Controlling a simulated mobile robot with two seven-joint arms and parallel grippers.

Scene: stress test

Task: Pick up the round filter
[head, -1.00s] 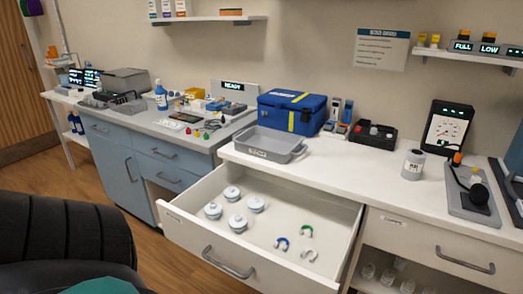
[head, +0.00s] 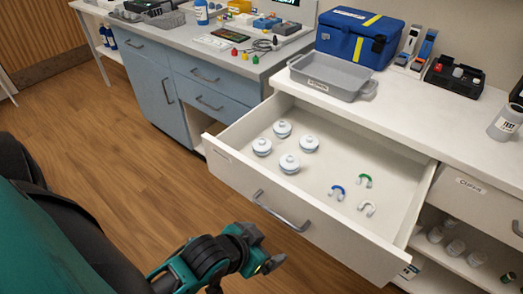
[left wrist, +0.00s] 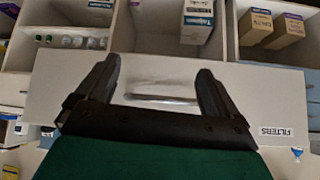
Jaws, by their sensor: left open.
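Several round white filters with pale blue rims and knobs stand in the left part of the open drawer (head: 345,238) in the head view; one round filter (head: 289,163) is closest to the drawer front. My left gripper (head: 266,250) is in front of and below the drawer front, outside the drawer and apart from the filters. In the left wrist view its two fingers (left wrist: 157,88) are spread, with a drawer handle (left wrist: 160,99) showing between them and a "FILTERS" label (left wrist: 276,131) to the right. No filter is clear there. My right gripper is not seen.
A grey tray (head: 330,77) and a blue case (head: 357,37) stand on the counter behind. The drawer handle (head: 280,212) sticks out near my gripper. Floor at left is clear.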

